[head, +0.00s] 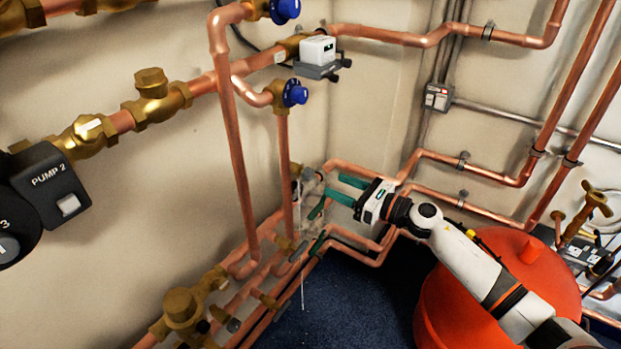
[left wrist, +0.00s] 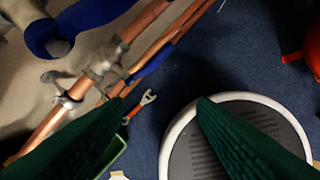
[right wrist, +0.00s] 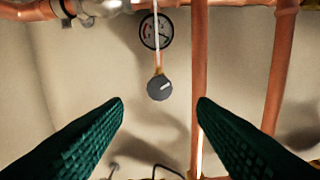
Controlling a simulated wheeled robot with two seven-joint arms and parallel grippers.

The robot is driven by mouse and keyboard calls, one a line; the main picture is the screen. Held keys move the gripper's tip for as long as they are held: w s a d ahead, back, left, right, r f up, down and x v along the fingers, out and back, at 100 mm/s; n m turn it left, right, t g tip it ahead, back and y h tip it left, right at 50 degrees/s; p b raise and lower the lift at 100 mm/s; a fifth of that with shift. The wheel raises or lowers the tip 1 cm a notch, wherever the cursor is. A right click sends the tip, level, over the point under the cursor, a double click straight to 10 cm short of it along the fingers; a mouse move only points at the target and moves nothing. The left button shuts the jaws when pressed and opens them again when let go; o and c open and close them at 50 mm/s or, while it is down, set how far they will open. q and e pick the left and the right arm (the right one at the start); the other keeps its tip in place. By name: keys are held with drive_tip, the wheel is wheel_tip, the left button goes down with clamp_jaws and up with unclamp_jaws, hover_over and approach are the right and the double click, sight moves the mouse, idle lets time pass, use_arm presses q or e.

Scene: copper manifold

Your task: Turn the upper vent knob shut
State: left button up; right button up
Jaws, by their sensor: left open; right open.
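A round dark grey knob (right wrist: 159,88) with a short white mark shows in the right wrist view, just below a small dial gauge (right wrist: 156,31). I cannot tell for sure that it is the upper vent knob. My right gripper (right wrist: 160,102) is open, with one green finger on each side of the knob in the picture and no visible contact. In the head view my right gripper (head: 334,187) reaches left toward the pipes in the corner; the knob is not clear there. My left gripper (left wrist: 160,101) is open and empty in the left wrist view, above the floor.
A thin white spray (head: 302,270) runs vertically beside the corner pipes. A copper pipe (right wrist: 199,60) stands just right of the knob. A red tank (head: 490,290) stands below my right arm. A red wrench (left wrist: 143,104) lies on the blue floor near the left gripper.

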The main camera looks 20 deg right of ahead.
sight(312, 175)
drive_tip(key=x, duration=1.1)
drive_tip(key=shift+w+a, duration=0.2)
drive_tip(key=shift+w, duration=0.05)
drive_tip(key=c, duration=1)
drive_tip(key=shift+o, duration=0.2)
